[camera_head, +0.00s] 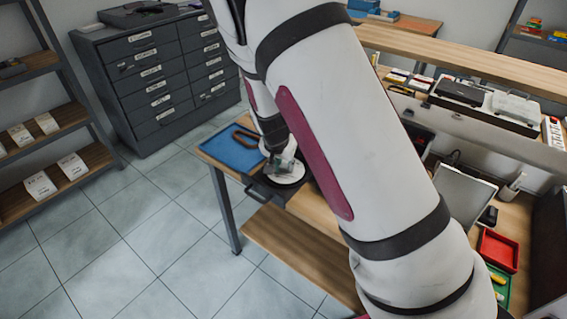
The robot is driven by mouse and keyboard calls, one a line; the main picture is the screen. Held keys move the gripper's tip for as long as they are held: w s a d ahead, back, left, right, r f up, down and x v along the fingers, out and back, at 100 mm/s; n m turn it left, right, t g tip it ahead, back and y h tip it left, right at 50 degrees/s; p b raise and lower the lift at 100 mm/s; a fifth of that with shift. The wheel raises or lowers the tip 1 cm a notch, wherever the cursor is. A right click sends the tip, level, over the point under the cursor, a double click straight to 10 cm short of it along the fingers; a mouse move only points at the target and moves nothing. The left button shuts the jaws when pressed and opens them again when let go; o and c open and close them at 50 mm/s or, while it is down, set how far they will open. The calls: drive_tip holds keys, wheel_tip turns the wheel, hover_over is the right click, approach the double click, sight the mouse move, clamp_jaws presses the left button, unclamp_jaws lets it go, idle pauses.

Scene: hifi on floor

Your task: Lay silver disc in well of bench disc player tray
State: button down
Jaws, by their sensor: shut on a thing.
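The silver disc (288,178) shows as a pale round shape at the end of my arm, low over the bench. My gripper (281,167) is shut on it from above, and its fingers hide part of the disc. The dark disc player tray (260,187) shows beneath and around the disc at the bench's front edge. The disc covers the well, and I cannot tell whether the disc touches the tray. My arm hides most of the player behind.
A blue mat (226,152) with a dark brown-edged item lies left of the tray on the wooden bench. Right of my arm are a tilted grey panel (464,194), a red bin (498,249) and a green bin (499,285). Grey drawers (150,85) stand behind; the tiled floor at left is clear.

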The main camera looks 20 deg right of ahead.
drive_tip(key=shift+f, duration=0.1)
drive_tip(key=c, duration=1.2)
unclamp_jaws()
drive_tip(key=shift+c, duration=0.2)
drive_tip(key=v, duration=1.2)
wheel_tip(320, 180, up, 7)
drive_tip(key=p, duration=0.4)
